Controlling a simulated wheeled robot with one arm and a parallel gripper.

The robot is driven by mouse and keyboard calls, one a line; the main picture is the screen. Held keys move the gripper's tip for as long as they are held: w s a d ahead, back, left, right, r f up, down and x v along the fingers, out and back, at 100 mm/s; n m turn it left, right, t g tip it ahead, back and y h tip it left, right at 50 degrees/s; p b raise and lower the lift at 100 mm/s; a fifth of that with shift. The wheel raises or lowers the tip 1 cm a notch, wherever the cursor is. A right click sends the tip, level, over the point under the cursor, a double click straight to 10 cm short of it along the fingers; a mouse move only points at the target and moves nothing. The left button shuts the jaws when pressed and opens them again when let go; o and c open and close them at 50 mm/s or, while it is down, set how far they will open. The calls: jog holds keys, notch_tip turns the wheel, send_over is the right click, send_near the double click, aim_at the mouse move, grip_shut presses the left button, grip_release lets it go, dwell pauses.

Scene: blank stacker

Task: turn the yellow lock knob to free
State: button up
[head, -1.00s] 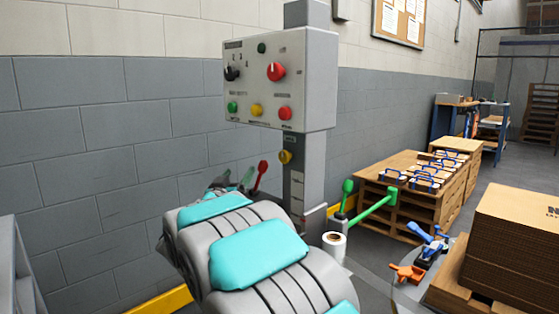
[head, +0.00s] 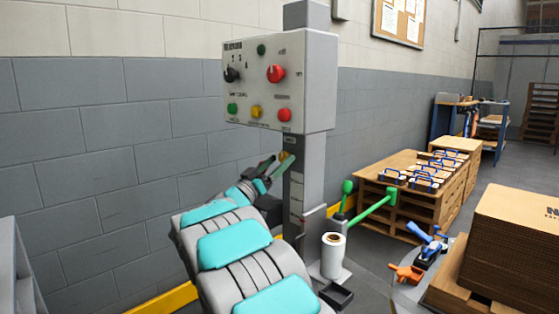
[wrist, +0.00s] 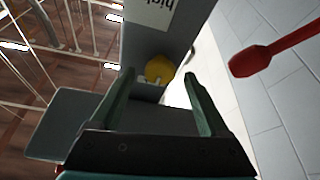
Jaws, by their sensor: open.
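The yellow lock knob (head: 284,156) is on the grey column below the control box, partly hidden by my gripper's fingers in the head view. In the wrist view the knob (wrist: 160,69) is round and sits on the column face, beyond the fingertips and between their lines. My gripper (head: 267,169) is open and empty, with its green fingers pointing at the knob. In the wrist view the gripper (wrist: 160,85) shows a wide gap between its fingers. I cannot tell whether a finger touches the knob.
The control box (head: 312,100) with buttons and dials hangs just above the knob. A red-ended lever (wrist: 250,62) is to the right in the wrist view. A white roll (head: 333,258) and green-handled levers (head: 372,208) stand right of the column. The block wall is behind.

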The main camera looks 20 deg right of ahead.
jog(key=shift+w+d+r, duration=0.15)
jog(key=shift+w+d, duration=0.05)
jog(key=shift+d, duration=0.2)
grip_shut()
dwell(0.4)
